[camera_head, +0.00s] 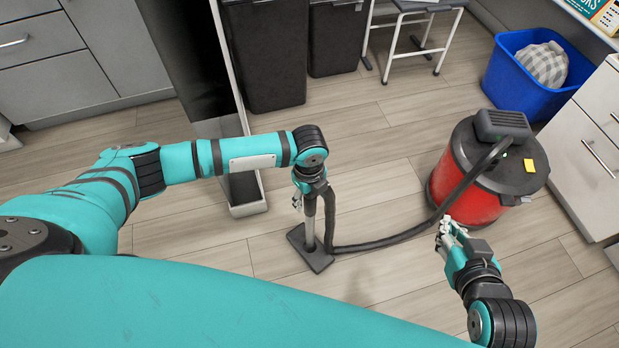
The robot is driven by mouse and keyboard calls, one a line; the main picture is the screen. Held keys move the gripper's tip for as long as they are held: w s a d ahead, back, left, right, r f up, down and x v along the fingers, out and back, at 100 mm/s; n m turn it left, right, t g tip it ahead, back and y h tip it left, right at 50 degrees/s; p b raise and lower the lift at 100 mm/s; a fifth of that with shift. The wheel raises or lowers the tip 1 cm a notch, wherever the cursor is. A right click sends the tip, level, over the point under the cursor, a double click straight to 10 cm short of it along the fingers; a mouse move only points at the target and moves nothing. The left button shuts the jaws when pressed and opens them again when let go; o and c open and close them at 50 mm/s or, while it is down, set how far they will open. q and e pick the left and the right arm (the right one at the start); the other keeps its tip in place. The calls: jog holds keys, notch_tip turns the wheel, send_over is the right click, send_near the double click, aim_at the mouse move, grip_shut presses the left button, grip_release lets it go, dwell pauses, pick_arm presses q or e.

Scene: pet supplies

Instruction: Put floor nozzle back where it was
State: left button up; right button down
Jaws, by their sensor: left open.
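The floor nozzle (309,250) is a dark flat head on a short grey tube, standing on the wooden floor at the centre. A black hose (385,240) runs from it to the red vacuum canister (468,178) at the right. My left gripper (310,196) is open at the top of the tube, pointing down. I cannot tell whether its fingers touch the tube, as the wrist partly hides them. My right gripper (445,232) is at the right, in front of the canister in the picture, with no object visible in it. Its jaw opening is unclear.
A blue bin (515,85) with a checked cloth stands behind the canister. Dark bins (265,60) and a stool (425,10) stand at the back. A tall dark panel (243,188) stands left of the nozzle. White drawers (585,150) are at the right. The floor around the nozzle is mostly clear.

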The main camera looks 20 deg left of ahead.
pick_arm(q)
notch_tip(320, 180, up, 6)
jog(key=shift+f+p, duration=0.1)
jog(key=shift+p, duration=0.9)
notch_tip(320, 180, up, 4)
jog(key=shift+f+p, duration=0.1)
jog(key=shift+p, duration=0.55)
jog(key=shift+r, duration=0.55)
jog(key=s+d+n+t+h, duration=0.1)
jog(key=s+d+n+h, duration=0.3)
jog(key=s+d+n, duration=0.4)
jog(key=s+a+r+n+t+y, duration=0.1)
jog(key=s+a+n+y, duration=0.3)
jog(key=s+a+n, duration=0.7)
jog(key=a+n+t, duration=0.1)
jog(key=a+n, duration=0.2)
jog(key=a, duration=0.1)
jog(key=shift+s+a+r+n, duration=0.15)
jog(key=shift+r+n, duration=0.05)
jog(key=shift+n, duration=0.1)
pick_arm(e)
jog(key=s+d+f+g+h, duration=0.1)
jog(key=s+d+f+g, duration=0.1)
jog(key=s, duration=0.4)
jog(key=s+d+f+g+h, duration=0.1)
jog(key=s+d+f+g, duration=0.1)
jog(key=s+g, duration=0.3)
jog(key=shift+s+f, duration=0.25)
jog(key=shift+s, duration=0.2)
